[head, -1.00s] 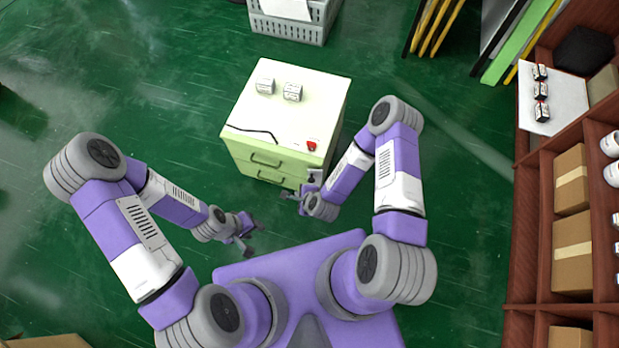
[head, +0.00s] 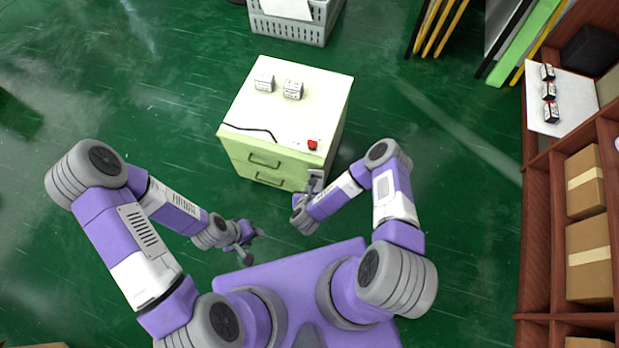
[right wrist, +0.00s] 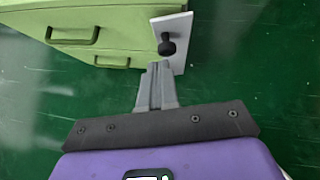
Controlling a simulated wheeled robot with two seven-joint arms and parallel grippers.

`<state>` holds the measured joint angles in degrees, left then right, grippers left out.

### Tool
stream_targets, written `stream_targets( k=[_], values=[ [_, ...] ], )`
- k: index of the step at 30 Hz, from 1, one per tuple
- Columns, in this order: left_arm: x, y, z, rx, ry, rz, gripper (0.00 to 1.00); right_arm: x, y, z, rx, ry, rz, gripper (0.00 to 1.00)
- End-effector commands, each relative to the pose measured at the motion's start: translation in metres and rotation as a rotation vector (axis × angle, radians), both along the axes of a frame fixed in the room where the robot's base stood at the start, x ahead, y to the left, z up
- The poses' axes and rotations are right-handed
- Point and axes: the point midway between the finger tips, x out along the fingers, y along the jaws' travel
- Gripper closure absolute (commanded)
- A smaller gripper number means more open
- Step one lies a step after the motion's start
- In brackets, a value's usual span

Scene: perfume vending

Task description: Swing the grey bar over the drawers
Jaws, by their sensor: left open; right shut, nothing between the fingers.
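The pale green drawer cabinet (head: 262,165) stands ahead of my base, with two handled drawers on its front. In the right wrist view, the grey bar (right wrist: 182,57) is a flat light plate with a black knob, at the right edge of the drawer front (right wrist: 95,38). It also shows small in the head view (head: 316,181). My right gripper (right wrist: 160,68) is shut and empty, its fingertips just below the knob and close to the bar; I cannot tell whether they touch it. My left gripper (head: 252,243) is open and empty, front-left of the cabinet, apart from it.
Two small boxes (head: 278,87), a black cable and a red button (head: 312,145) are on the cabinet top. A grey crate (head: 295,22) stands behind. A brown shelf (head: 537,230) with cartons is at the right. Green floor is clear around the cabinet.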

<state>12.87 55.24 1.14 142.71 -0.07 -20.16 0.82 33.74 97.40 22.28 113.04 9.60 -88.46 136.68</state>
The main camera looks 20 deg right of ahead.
Motion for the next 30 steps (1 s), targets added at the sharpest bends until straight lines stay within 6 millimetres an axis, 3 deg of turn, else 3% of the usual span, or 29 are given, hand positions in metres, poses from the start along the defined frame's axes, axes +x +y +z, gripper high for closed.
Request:
stream_targets(
  k=[1, 6, 12, 30],
  values=[
    [0.0, 0.0, -0.01, 0.0, 0.0, 0.0, 0.57, 0.009, -0.003, -0.012, -0.003, -0.002, -0.001, 1.0],
    [0.0, 0.0, -0.025, 0.0, 0.0, 0.0, 0.57, 0.034, -0.012, -0.033, -0.003, -0.003, 0.001, 1.0],
    [0.0, 0.0, -0.033, 0.0, 0.0, 0.0, 0.57, 0.059, -0.02, -0.029, -0.001, -0.002, 0.001, 1.0],
    [0.0, 0.0, -0.031, 0.0, 0.0, 0.0, 0.57, 0.065, -0.029, -0.027, 0.001, 0.002, -0.03, 1.0]
  ],
)
